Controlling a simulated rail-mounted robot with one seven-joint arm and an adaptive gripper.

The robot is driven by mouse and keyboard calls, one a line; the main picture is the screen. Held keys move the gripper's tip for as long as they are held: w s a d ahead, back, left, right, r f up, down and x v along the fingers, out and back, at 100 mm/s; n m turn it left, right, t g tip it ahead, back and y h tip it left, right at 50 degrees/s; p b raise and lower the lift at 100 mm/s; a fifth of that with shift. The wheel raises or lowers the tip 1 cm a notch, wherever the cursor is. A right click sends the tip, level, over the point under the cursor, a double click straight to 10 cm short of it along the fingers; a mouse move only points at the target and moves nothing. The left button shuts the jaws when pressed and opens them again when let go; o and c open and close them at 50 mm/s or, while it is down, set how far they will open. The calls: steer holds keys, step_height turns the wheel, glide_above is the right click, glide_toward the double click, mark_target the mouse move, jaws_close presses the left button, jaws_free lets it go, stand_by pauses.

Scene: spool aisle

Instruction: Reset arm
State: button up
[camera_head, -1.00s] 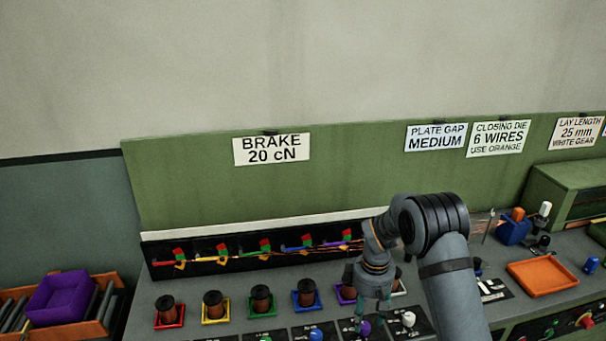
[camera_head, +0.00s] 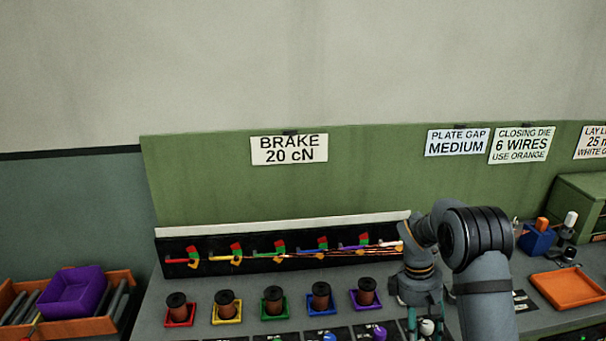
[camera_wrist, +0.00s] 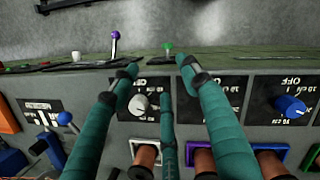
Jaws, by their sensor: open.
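My gripper (camera_head: 418,300) is at the front right of the bench, in front of the row of spools, and its fingertips are partly cut off by the lower edge of the head view. In the wrist view my gripper (camera_wrist: 160,80) shows teal fingers spread apart with nothing held between them. A white knob (camera_wrist: 139,105) on a dark labelled plate lies beyond the fingers there, apart from them as far as I can tell. My arm reaches in from the lower right of the head view.
Brown spools, such as the one on the purple tray (camera_head: 365,305), stand in a row. Behind them is a black rack (camera_head: 210,252) with coloured clips and wires. An orange tray (camera_head: 568,289) and a blue holder (camera_head: 536,239) lie right. A purple bin (camera_head: 72,292) is at far left.

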steer(key=shift+s+d+f, duration=0.1)
steer(key=shift+s+d, duration=0.1)
steer(key=shift+d, duration=0.05)
